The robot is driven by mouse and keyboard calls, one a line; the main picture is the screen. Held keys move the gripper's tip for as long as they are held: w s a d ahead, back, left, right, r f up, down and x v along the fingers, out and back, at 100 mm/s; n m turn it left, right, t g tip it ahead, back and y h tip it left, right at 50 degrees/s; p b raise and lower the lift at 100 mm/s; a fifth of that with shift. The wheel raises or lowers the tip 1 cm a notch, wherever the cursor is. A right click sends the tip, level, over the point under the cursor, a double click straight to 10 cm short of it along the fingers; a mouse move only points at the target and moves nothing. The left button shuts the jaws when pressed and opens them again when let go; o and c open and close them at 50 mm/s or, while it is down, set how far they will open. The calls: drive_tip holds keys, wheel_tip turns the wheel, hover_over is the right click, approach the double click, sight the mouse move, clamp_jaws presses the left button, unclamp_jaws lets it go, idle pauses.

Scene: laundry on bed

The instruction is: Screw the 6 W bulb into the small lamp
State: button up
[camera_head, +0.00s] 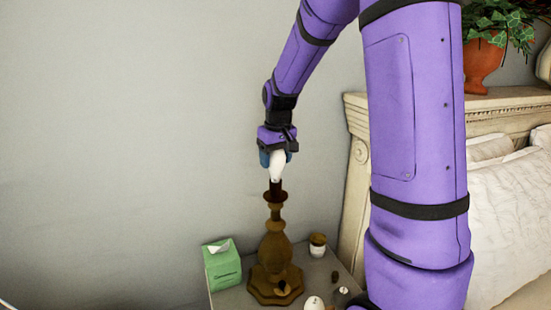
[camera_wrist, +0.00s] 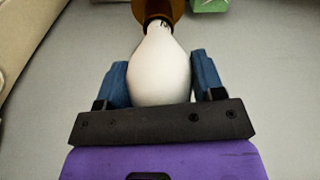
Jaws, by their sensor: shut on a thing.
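The small lamp (camera_head: 274,245) is a brown turned base without a shade, standing upright on the bedside table (camera_head: 234,298). My gripper (camera_head: 276,158) is above the lamp, pointing down. It is shut on a white bulb (camera_head: 277,168). The bulb's lower end is at the lamp's dark socket (camera_head: 275,189). In the wrist view the bulb (camera_wrist: 160,65) sits between the two blue fingers, and its narrow end meets the brown socket (camera_wrist: 158,12). I cannot tell how deep it sits in the socket. No wattage mark is readable.
A green tissue box (camera_head: 222,266) stands left of the lamp. A small white-and-brown pot (camera_head: 317,245) and several small items, one round and white (camera_head: 314,303), are to its right. The bed's headboard (camera_head: 357,175) and pillows (camera_head: 508,215) are on the right.

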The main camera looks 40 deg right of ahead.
drive_tip(key=shift+m, duration=1.7)
drive_tip(key=shift+m, duration=0.4)
drive_tip(key=shift+m+h, duration=0.3)
drive_tip(key=shift+m, duration=1)
drive_tip(key=shift+m, duration=1)
drive_tip(key=shift+m+g, duration=0.3)
drive_tip(key=shift+m, duration=0.5)
